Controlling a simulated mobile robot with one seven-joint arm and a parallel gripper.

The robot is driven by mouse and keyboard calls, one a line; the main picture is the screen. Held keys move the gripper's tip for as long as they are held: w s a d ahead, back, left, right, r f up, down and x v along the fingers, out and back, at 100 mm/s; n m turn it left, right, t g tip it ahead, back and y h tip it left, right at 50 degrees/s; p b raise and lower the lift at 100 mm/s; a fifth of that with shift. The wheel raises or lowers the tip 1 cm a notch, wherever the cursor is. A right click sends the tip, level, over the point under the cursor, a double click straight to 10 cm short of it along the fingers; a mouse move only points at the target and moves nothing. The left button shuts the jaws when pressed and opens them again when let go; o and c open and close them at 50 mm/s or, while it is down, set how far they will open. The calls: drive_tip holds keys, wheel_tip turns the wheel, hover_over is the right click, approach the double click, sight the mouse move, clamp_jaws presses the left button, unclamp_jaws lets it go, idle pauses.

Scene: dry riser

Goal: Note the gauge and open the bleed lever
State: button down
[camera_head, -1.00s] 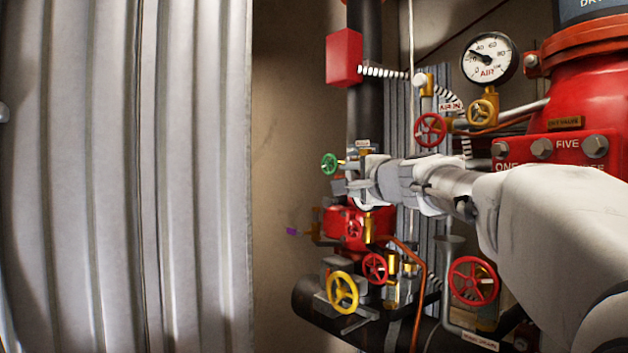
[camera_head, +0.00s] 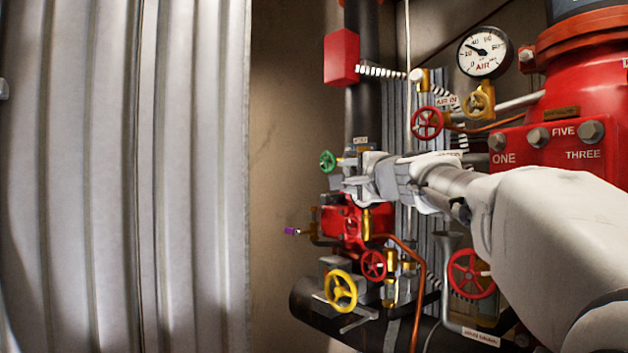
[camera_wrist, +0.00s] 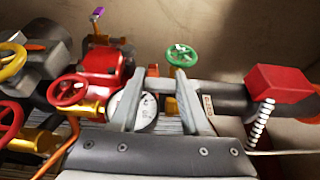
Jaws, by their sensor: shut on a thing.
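The round white AIR gauge (camera_head: 483,52) is at the upper right of the head view; its needle points up and left, seemingly between 20 and 40. My gripper (camera_head: 352,181) is at the valve cluster, just right of the green handwheel (camera_head: 327,161). The wrist view shows my gripper's fingers (camera_wrist: 156,74) spaced apart around a small part, mostly hidden, that I cannot identify. A white round dial (camera_wrist: 147,112) shows between the fingers. A small purple-tipped handle (camera_head: 291,231) sticks out at left, apart from my gripper; it also shows in the wrist view (camera_wrist: 97,14). I cannot tell which part is the bleed lever.
A yellow handwheel (camera_head: 341,291) and red handwheels (camera_head: 373,265) (camera_head: 472,273) sit below. A red box (camera_head: 341,58) is above on the black pipe. The big red valve body (camera_head: 590,95) fills the right. Corrugated grey metal (camera_head: 125,170) stands at left.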

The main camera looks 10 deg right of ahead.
drive_tip(key=shift+c, duration=1.9)
unclamp_jaws()
drive_tip(key=b+v, duration=0.3)
drive_tip(key=v, duration=1.4)
drive_tip(key=shift+s+d, duration=0.2)
drive_tip(key=s+a+f+n+g, duration=0.3)
drive_tip(key=f+n, duration=0.1)
drive_tip(key=f, duration=0.6)
drive_tip(key=s+a+f+n+g, duration=0.3)
drive_tip(key=f+n, duration=0.1)
drive_tip(key=f, duration=0.6)
drive_tip(key=s+d+f+n+g+h, duration=0.1)
drive_tip(key=s+f+n+g+h, duration=0.1)
drive_tip(key=s+f, duration=0.4)
drive_tip(key=s+d+f+n+g+h, duration=0.1)
drive_tip(key=s+f+n+g, duration=0.3)
drive_tip(key=f, duration=1)
drive_tip(key=s+n+h, duration=0.1)
drive_tip(key=s, duration=0.2)
drive_tip(key=shift+s+f, duration=0.15)
drive_tip(key=shift+f, duration=0.05)
